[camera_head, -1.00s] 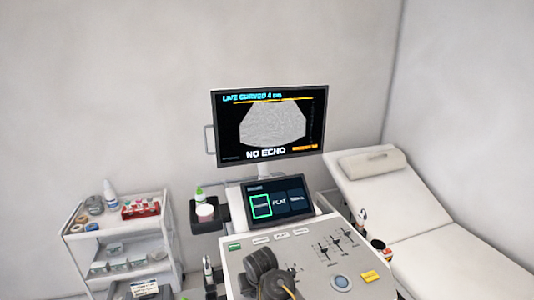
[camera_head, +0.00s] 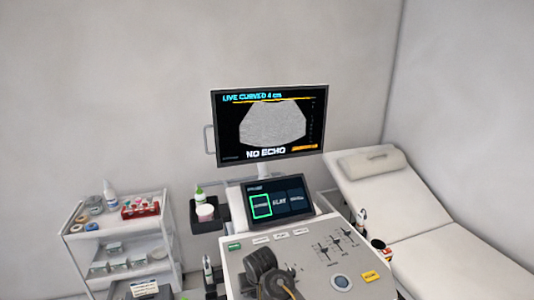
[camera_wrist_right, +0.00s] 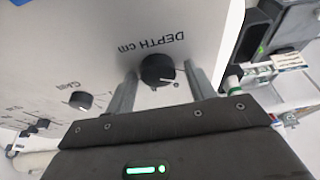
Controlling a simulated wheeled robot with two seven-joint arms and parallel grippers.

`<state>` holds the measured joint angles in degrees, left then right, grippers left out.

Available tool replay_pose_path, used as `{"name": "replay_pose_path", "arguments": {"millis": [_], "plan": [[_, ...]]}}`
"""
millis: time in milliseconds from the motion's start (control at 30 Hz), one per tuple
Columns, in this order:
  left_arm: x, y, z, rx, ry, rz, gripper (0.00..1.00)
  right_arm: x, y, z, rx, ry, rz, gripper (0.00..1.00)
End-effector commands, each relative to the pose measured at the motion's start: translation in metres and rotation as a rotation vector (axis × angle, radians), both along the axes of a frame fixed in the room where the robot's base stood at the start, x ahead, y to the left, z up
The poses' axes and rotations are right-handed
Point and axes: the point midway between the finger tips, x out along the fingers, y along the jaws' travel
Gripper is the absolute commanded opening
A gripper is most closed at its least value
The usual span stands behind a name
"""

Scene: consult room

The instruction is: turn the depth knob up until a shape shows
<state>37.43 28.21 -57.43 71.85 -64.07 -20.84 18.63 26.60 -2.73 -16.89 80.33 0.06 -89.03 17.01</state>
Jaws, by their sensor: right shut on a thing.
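The depth knob (camera_wrist_right: 158,70) is a black round knob below the printed "DEPTH cm" in the right wrist view. My right gripper (camera_wrist_right: 160,85) has a finger on each side of it and is shut on it. In the head view my right gripper (camera_head: 275,286) covers the lower left of the console (camera_head: 320,262), and the knob is hidden there. The monitor (camera_head: 270,125) reads "LIVE CURVED 4 cm" and "NO ECHO" over an even grey, speckled fan with no shape in it. My left gripper is not in view.
A smaller touch screen (camera_head: 279,203) sits below the monitor. A gain knob (camera_wrist_right: 80,101) and sliders (camera_head: 335,245) are on the same panel. A white cart (camera_head: 120,238) with bottles stands left, an exam couch (camera_head: 420,225) right.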

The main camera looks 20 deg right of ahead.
Motion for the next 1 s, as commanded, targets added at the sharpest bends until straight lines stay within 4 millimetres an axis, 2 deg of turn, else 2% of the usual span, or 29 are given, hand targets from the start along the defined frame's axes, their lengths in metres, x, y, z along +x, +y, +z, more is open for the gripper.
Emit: {"name": "replay_pose_path", "arguments": {"millis": [33,567,667,800,933,967,1000], "plan": [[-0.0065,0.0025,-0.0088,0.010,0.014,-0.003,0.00,-0.0100,-0.0015,-0.0175,-0.009,0.036,0.000,0.45],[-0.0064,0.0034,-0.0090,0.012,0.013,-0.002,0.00,-0.0097,-0.0020,-0.0174,-0.009,0.036,-0.028,0.44],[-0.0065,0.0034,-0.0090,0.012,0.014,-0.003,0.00,-0.0092,-0.0022,-0.0171,-0.011,0.034,-0.164,0.35],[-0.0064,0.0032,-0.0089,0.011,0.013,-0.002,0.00,-0.0090,-0.0019,-0.0165,-0.008,0.030,-0.468,0.33],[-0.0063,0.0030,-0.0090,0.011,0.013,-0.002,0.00,-0.0094,-0.0007,-0.0167,-0.002,0.030,-0.699,0.33],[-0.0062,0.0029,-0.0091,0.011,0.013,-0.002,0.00,-0.0104,-0.0006,-0.0177,0.000,0.033,-0.688,0.46],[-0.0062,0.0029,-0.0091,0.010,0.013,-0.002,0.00,-0.0104,-0.0003,-0.0175,0.001,0.033,-0.685,0.51]]}}
